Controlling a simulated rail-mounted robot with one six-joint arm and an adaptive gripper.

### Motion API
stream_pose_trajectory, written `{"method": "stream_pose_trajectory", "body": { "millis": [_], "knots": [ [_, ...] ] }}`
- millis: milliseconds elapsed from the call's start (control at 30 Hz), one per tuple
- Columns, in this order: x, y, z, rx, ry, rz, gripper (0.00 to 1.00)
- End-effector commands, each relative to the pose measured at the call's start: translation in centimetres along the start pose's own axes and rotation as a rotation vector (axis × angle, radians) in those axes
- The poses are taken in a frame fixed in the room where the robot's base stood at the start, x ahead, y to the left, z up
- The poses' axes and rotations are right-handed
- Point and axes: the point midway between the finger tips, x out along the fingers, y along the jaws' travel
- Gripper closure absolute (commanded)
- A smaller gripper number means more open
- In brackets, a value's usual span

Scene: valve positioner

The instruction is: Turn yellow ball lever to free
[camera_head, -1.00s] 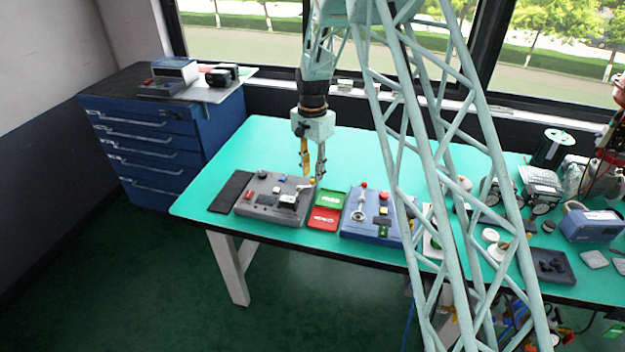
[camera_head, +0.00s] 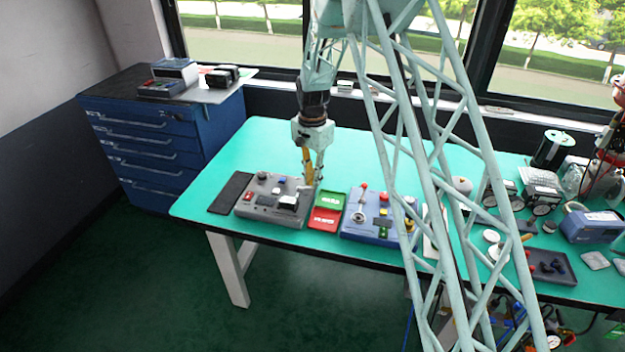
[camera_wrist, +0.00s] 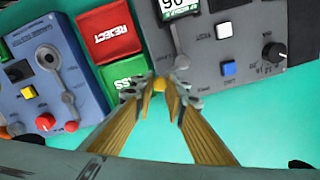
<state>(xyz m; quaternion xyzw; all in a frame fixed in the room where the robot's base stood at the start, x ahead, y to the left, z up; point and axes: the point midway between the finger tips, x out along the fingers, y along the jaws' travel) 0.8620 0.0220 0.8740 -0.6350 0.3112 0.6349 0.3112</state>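The yellow ball of the lever (camera_wrist: 159,84) shows in the wrist view between my fingertips, at the edge of a grey control panel (camera_wrist: 205,72). In the head view my gripper (camera_head: 313,182) points down at the right back corner of that panel and hides the ball. In the wrist view my gripper (camera_wrist: 161,86) has one finger on each side of the ball, with the tips close to it. I cannot tell whether both tips touch it. The lever's shaft and its position marks are mostly hidden.
A red REJECT tray (camera_wrist: 110,32) and a green tray (camera_wrist: 124,78) lie beside the panel. A blue panel (camera_wrist: 45,85) with a lever and buttons stands beyond them. A dark mat (camera_head: 231,192) lies left of the grey panel. The green table behind is clear.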

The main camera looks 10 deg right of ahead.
Motion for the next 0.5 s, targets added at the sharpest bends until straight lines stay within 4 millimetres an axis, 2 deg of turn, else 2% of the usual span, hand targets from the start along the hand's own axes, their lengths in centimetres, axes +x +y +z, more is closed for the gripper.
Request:
{"method": "stream_pose_trajectory", "body": {
  "millis": [500],
  "knots": [
    [-0.03,-0.27,-0.25,-0.071,0.000,0.000,0.98]
  ]
}}
